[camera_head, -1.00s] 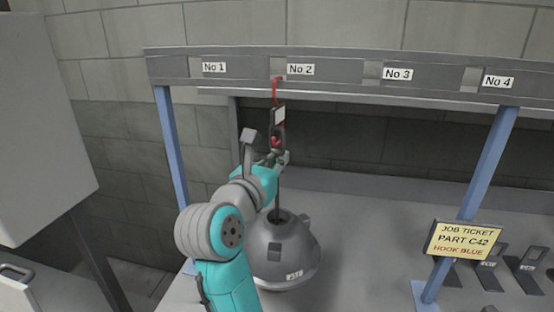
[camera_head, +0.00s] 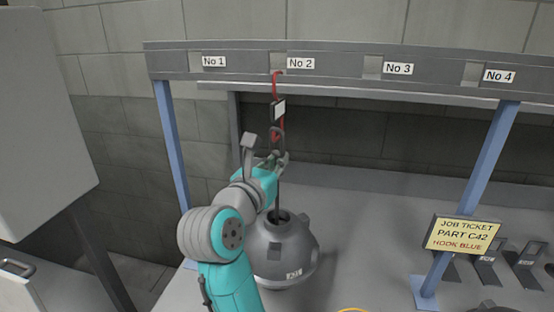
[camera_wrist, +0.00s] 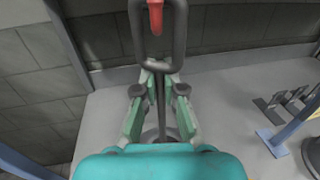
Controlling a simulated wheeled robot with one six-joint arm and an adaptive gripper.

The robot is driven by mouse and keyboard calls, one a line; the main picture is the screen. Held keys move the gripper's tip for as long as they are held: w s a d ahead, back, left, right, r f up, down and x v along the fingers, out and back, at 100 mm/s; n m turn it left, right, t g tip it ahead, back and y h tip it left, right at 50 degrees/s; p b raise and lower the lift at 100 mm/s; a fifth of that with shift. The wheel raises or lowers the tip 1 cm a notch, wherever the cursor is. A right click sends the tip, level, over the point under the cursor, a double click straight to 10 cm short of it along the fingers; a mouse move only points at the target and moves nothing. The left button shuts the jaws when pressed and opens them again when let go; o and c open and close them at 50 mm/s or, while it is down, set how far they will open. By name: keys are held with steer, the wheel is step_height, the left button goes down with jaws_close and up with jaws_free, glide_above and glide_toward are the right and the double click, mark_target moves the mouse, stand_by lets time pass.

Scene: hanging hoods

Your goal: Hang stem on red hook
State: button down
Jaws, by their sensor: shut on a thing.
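The red hook (camera_head: 275,86) hangs from the rail beside the No 2 label, with a grey tag partway down. The dark stem (camera_head: 279,195) rises from the grey hood (camera_head: 285,252) and ends in a long loop (camera_head: 281,142). In the wrist view the red hook tip (camera_wrist: 155,16) shows within the outline of the loop (camera_wrist: 180,45); I cannot tell whether the loop bears on it. My gripper (camera_head: 275,160) is shut on the stem just below the loop. It also shows in the wrist view (camera_wrist: 159,98).
The rail (camera_head: 345,66) carries labels No 1 to No 4 on blue posts (camera_head: 170,135). A yellow job ticket (camera_head: 464,236) reads "PART C42, HOOK BLUE". Grey stands (camera_head: 487,268) sit at right. A yellow edge (camera_head: 353,310) shows at bottom. The bench middle is clear.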

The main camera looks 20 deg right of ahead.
steer(key=shift+f, duration=0.4)
stand_by(0.3)
